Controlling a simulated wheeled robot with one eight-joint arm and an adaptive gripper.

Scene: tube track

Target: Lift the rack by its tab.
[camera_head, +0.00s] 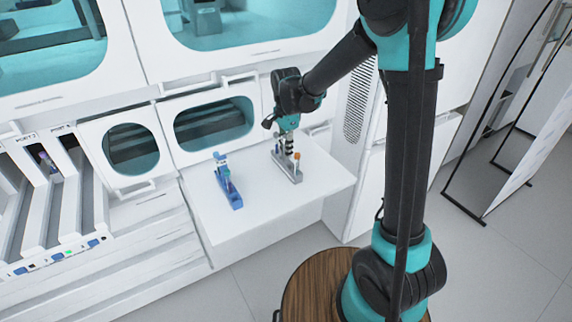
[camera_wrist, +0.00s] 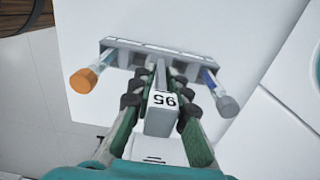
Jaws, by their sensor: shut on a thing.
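A grey rack (camera_head: 289,172) is at the right part of the white shelf. In the wrist view the rack (camera_wrist: 155,47) runs across the top, with an orange-capped tube (camera_wrist: 84,80) at its left end and a grey-capped tube (camera_wrist: 226,104) at its right end. The rack's grey tab (camera_wrist: 160,114), with a black number on its white end, stands up toward the camera. My gripper (camera_head: 286,148) is above the rack, its fingers (camera_wrist: 158,80) shut on both sides of the tab. I cannot tell whether the rack's underside touches the shelf.
A blue rack (camera_head: 229,184) stands on the shelf left of the grey one, with clear shelf between them. The white shelf (camera_head: 262,213) is bare at the front. White cabinet walls with windows (camera_head: 213,124) rise behind. Sloped slots (camera_head: 45,205) lie at the left.

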